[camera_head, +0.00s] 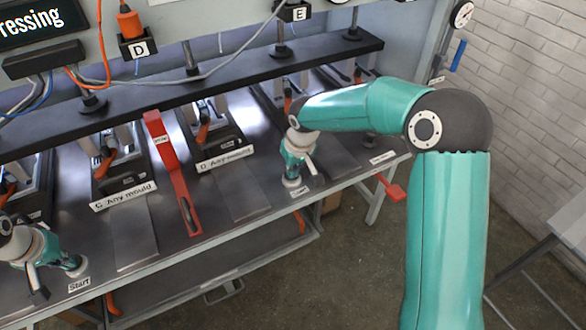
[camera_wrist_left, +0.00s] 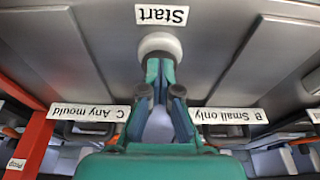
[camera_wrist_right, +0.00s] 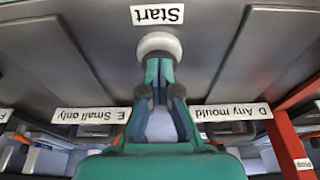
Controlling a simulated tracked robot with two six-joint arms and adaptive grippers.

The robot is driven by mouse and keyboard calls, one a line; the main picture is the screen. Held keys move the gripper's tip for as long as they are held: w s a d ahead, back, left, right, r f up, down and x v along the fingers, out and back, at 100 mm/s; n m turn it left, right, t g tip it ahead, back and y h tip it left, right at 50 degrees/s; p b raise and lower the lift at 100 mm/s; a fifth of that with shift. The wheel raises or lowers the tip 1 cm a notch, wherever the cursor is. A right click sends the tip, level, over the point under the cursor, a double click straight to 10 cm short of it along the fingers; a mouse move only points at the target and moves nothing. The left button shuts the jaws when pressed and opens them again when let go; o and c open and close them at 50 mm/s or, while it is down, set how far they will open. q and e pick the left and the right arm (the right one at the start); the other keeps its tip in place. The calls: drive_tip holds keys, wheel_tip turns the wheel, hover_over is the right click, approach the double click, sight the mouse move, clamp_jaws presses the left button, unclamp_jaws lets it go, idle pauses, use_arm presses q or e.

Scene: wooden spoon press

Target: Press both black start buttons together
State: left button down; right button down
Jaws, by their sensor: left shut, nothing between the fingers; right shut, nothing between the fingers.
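In the left wrist view, my left gripper (camera_wrist_left: 160,68) is shut and empty, its fingertips at a round pale collar (camera_wrist_left: 161,43) beside a Start label (camera_wrist_left: 162,15). In the right wrist view, my right gripper (camera_wrist_right: 159,68) is likewise shut and empty at the other pale collar (camera_wrist_right: 159,43) beside its Start label (camera_wrist_right: 157,14). No black button face shows; the fingertips cover the collars' middles. I cannot tell whether either button is pressed down. In the head view the left gripper (camera_head: 73,264) is at the bench's front left, the right gripper (camera_head: 294,174) further right.
A red prop bar (camera_head: 172,172) lies across the bench between the grippers. Press stations with labels such as C Any mould (camera_head: 124,196) and D Any mould (camera_head: 224,159) line the back under a dark beam (camera_head: 205,78). A red handle (camera_head: 391,188) sticks out at the right end.

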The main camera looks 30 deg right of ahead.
drive_tip(key=shift+s+f, duration=0.1)
use_arm(q)
drive_tip(key=shift+w+v, duration=0.2)
drive_tip(key=shift+v, duration=0.6)
drive_tip(key=shift+w+v, duration=0.2)
drive_tip(key=shift+v, duration=0.6)
drive_tip(key=shift+w+v, duration=0.2)
drive_tip(key=shift+v, duration=0.65)
drive_tip(key=shift+r, duration=0.1)
use_arm(e)
drive_tip(key=shift+w+v, duration=0.2)
drive_tip(key=shift+v, duration=0.65)
drive_tip(key=shift+w+v, duration=0.2)
drive_tip(key=shift+v, duration=0.65)
drive_tip(key=shift+w+v, duration=0.2)
drive_tip(key=shift+v, duration=0.6)
drive_tip(key=shift+w, duration=0.1)
